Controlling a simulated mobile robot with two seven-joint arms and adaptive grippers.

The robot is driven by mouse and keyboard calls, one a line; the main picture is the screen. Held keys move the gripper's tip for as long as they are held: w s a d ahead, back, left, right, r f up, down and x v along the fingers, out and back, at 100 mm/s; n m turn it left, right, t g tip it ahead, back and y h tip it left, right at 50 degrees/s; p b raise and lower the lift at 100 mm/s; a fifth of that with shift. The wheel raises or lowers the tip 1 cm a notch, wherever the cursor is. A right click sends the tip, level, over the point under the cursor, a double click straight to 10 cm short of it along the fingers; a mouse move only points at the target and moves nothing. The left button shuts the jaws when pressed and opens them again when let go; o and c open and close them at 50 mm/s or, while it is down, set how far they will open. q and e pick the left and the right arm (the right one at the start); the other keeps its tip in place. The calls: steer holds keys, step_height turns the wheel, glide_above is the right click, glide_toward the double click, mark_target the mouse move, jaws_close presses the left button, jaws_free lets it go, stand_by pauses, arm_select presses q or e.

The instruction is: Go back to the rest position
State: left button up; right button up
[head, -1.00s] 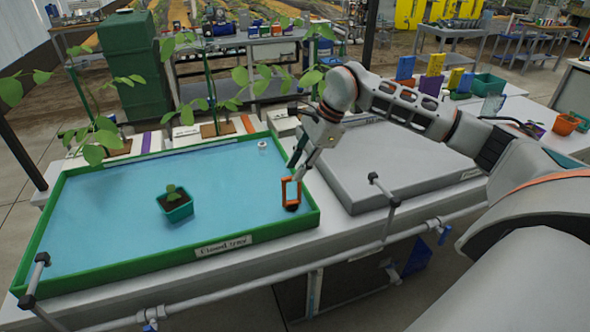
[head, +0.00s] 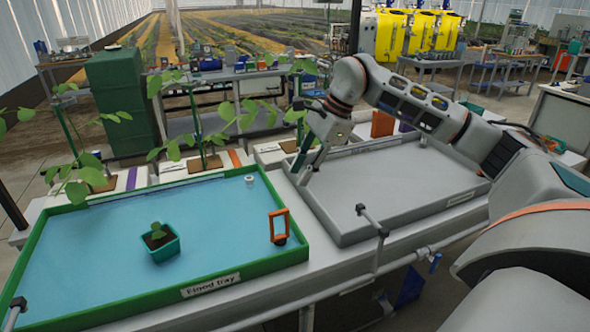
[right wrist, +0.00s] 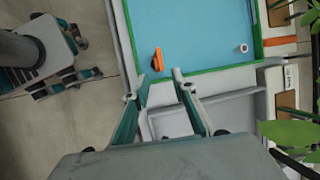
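My right gripper (head: 304,168) is raised over the left end of the grey tray (head: 350,222), apart from everything around it. In the right wrist view its two fingers (right wrist: 160,76) are spread with nothing between them. An orange handle-shaped item with a dark base (head: 279,225) stands in the right front corner of the green-rimmed flood tray (head: 283,262). It also shows in the right wrist view (right wrist: 158,59), beyond the fingers. My left gripper is in neither view.
A teal pot with a seedling (head: 160,245) and a small white ring (head: 249,180) are in the flood tray. Leafy plants (head: 205,135) rise behind it. The grey tray looks empty.

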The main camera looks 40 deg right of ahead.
steer(key=shift+a+f, duration=0.1)
steer(key=s+a+f+m+t+y, duration=0.25)
steer(key=a+m+y, duration=0.45)
steer(key=a, duration=0.9)
steer(key=s+a+f+m+t+y, duration=0.1)
steer(key=s+a+f+m+y, duration=0.4)
steer(key=a, duration=1.1)
steer(key=w+d+f+m+t+h, duration=0.1)
steer(key=d+f+m+t+h, duration=0.3)
steer(key=f+m, duration=0.55)
steer(key=d+f+m+t+h, duration=0.2)
steer(key=f+m+t+h, duration=0.25)
steer(key=m, duration=1.05)
steer(key=s+d+f+m+g+h, duration=0.2)
steer(key=s+f+m, duration=0.3)
steer(key=s+f, duration=0.2)
steer(key=s+d+f+m+g+h, duration=0.2)
steer(key=s+f+m, duration=0.4)
steer(key=f, duration=0.5)
steer(key=shift+s+d, duration=0.55)
steer(key=shift+s, duration=0.15)
